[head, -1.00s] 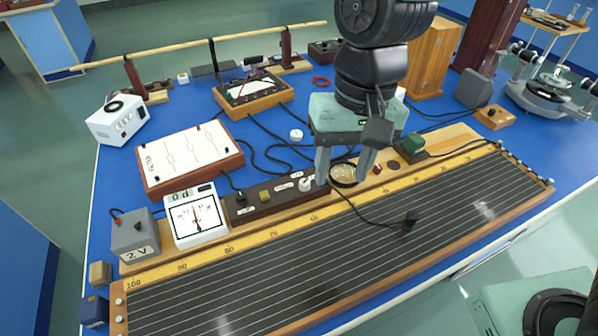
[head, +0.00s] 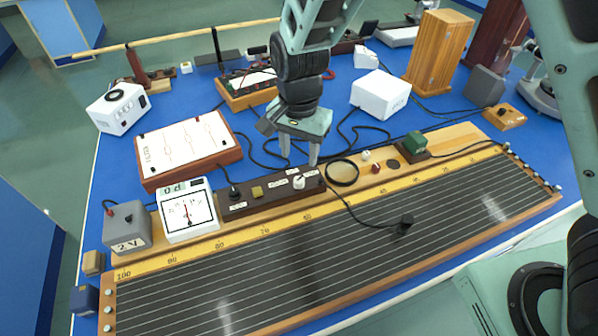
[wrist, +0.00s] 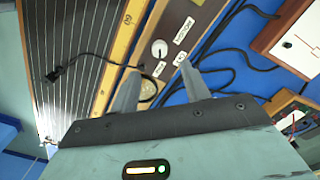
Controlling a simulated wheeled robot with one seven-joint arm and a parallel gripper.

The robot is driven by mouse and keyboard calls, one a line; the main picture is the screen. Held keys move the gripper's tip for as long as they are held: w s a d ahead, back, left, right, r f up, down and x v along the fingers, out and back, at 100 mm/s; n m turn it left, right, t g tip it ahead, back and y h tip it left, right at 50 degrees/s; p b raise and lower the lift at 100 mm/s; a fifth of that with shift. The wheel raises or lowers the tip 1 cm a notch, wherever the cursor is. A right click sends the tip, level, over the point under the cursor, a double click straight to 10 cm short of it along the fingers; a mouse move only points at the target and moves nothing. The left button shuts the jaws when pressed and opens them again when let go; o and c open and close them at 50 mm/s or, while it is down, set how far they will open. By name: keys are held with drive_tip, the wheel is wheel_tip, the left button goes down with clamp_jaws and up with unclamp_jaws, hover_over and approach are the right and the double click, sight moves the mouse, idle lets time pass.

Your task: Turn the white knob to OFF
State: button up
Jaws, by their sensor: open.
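The white knob (head: 298,182) sits on a dark control strip (head: 276,198) in the middle of the bench. In the wrist view the white knob (wrist: 159,48) shows as a round cap with small white labels beside it; their lettering is too small to read surely. My gripper (head: 299,158) is open and points down just above and behind the knob. In the wrist view my gripper (wrist: 160,69) has its two fingers apart, with the knob beyond the tips and roughly between them. The fingers appear clear of the knob.
On the same strip are a black knob (head: 235,192) and a yellowish button (head: 257,191). A meter (head: 187,212) stands to the left. A black ring (head: 342,173) and a green block (head: 414,143) lie to the right. Black cables run behind the strip.

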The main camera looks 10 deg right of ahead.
sight(299, 179)
wheel_tip(299, 179, down, 8)
drive_tip(key=shift+r, duration=0.1)
idle(0.4)
drive_tip(key=c, duration=1)
